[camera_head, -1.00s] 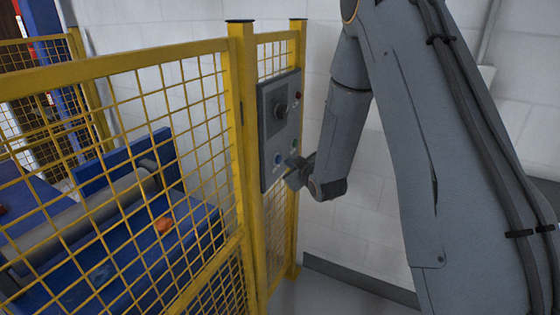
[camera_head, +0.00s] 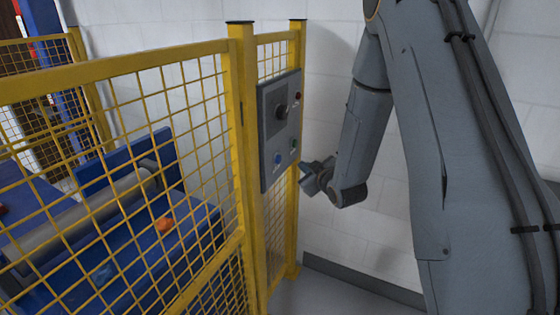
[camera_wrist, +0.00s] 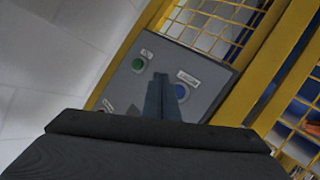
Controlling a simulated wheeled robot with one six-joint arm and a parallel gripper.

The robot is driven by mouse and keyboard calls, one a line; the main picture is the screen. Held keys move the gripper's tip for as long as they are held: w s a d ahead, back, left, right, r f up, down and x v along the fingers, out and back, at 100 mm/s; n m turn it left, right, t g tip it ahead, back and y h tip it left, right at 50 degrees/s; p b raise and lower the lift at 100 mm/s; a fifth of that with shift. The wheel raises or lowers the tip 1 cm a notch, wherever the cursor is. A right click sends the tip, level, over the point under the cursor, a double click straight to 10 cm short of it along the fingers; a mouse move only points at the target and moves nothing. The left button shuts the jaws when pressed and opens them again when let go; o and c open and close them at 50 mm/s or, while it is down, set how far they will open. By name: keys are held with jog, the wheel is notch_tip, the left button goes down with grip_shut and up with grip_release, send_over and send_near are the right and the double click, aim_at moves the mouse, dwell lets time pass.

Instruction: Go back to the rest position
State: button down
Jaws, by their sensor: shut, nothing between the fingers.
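My gripper (camera_head: 307,178) is shut and empty. In the head view it is just right of the grey control panel (camera_head: 267,165), with a small gap between them. The panel is fixed to the yellow fence and carries a blue button (camera_head: 277,159), a green button (camera_head: 294,144), a dark knob (camera_head: 281,112) and a red button (camera_head: 298,97). In the wrist view the closed fingers (camera_wrist: 164,80) point at the panel, between the green button (camera_wrist: 138,64) and the blue button (camera_wrist: 182,91). The lower part of the panel is hidden there by my gripper body.
The yellow mesh fence (camera_head: 236,130) runs along the left and centre. Behind it is a blue machine with a grey roller (camera_head: 85,217) and an orange item (camera_head: 164,224). A white block wall (camera_head: 350,235) stands behind my arm. Some grey floor is clear below it.

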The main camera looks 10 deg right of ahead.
dwell(0.4)
jog(key=s+r+m+g+h, duration=0.1)
jog(key=s+m+g, duration=0.2)
jog(key=s, duration=1.3)
jog(key=s+a+r+m+g+h, duration=0.1)
jog(key=s+m+g, duration=0.3)
jog(key=s+g, duration=0.6)
jog(key=s, duration=0.7)
jog(key=shift+s+r+m+h, duration=0.2)
jog(key=shift+s+m+h, duration=0.1)
jog(key=shift+h, duration=0.1)
